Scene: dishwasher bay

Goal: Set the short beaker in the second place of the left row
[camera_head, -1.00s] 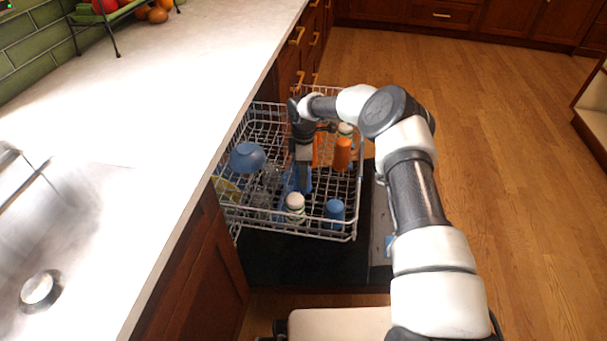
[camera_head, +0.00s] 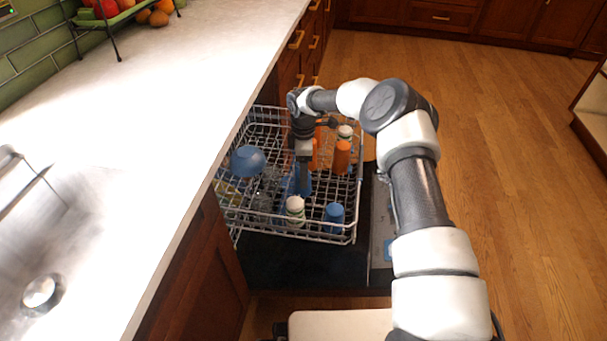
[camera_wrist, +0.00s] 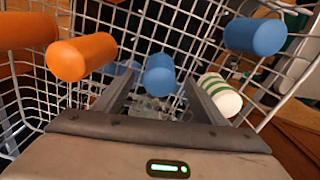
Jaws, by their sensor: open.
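My gripper (camera_head: 304,168) is over the middle of the dishwasher rack (camera_head: 297,236), pointing down with its fingers apart. In the wrist view, a blue beaker (camera_wrist: 160,78) shows in the gap between the open fingers; whether they touch it is unclear. This beaker is partly hidden by my gripper in the head view (camera_head: 304,186). Another blue beaker (camera_head: 334,213) stands at the near right of the rack. A white beaker with green bands (camera_head: 295,208) stands to its left. I cannot tell for certain which is the short beaker.
Orange beakers (camera_head: 342,157) and a second white, green-banded one (camera_head: 345,132) stand farther back on the right. A blue bowl (camera_head: 247,160) and clear glassware (camera_head: 265,188) are on the left. The countertop edge (camera_head: 222,165) runs close along the rack's left side.

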